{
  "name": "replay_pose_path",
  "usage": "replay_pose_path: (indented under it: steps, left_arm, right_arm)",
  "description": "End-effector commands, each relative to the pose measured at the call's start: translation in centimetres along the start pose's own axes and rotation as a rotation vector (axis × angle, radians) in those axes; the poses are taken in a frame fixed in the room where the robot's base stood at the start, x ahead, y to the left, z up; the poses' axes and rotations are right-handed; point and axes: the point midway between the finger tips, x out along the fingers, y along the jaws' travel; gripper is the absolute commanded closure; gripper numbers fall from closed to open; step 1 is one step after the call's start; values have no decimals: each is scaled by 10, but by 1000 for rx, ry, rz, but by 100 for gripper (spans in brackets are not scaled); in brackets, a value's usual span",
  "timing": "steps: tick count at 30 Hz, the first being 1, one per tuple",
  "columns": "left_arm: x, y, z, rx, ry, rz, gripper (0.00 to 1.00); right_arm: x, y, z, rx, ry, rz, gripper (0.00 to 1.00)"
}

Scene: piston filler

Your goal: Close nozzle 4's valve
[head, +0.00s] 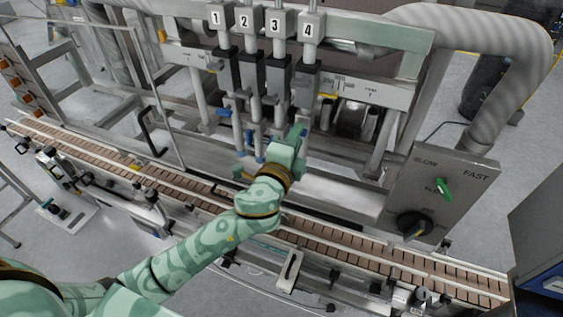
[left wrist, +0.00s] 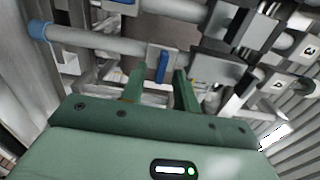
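Nozzle 4 (head: 308,52) is the rightmost of the numbered nozzles in the head view. My left gripper (head: 299,137) is in front of its lower part and hides its valve there. In the left wrist view, a nozzle tube (left wrist: 100,42) with a blue end runs across the picture and carries a valve block with a blue lever (left wrist: 163,67). This lever stands crosswise to the tube. My left gripper (left wrist: 160,82) is open, its two green fingers apart, with the lever just beyond and between the fingertips. No contact can be made out. My right gripper is out of view.
Nozzles 1 (head: 222,60), 2 (head: 247,62) and 3 (head: 276,60) hang close on the left. A slatted conveyor (head: 340,242) runs below. A control box (head: 440,190) with a green switch and a black dial stands at the right.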

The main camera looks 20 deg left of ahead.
Motion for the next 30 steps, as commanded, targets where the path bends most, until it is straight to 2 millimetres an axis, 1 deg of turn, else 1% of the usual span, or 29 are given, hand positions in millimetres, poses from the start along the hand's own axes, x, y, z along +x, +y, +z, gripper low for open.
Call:
replay_pose_path:
  steps: [1,5,9,12,15,18,21,30]
  left_arm:
    - [-10,3,0,-2,2,2,69]
    - [-44,4,0,-4,1,3,69]
    - [-84,5,0,-3,2,4,69]
    - [-108,5,0,-1,1,4,69]
    - [-128,4,0,-2,1,4,69]
    - [-140,4,0,0,1,4,69]
    - [-147,2,0,1,1,2,69]
    - [-149,1,0,1,0,1,69]
  right_arm:
    - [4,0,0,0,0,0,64]
    - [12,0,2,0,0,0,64]
    - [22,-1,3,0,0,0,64]
    - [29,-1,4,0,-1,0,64]
    - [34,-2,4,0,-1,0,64]
    - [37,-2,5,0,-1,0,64]
    - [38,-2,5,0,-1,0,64]
    - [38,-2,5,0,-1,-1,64]
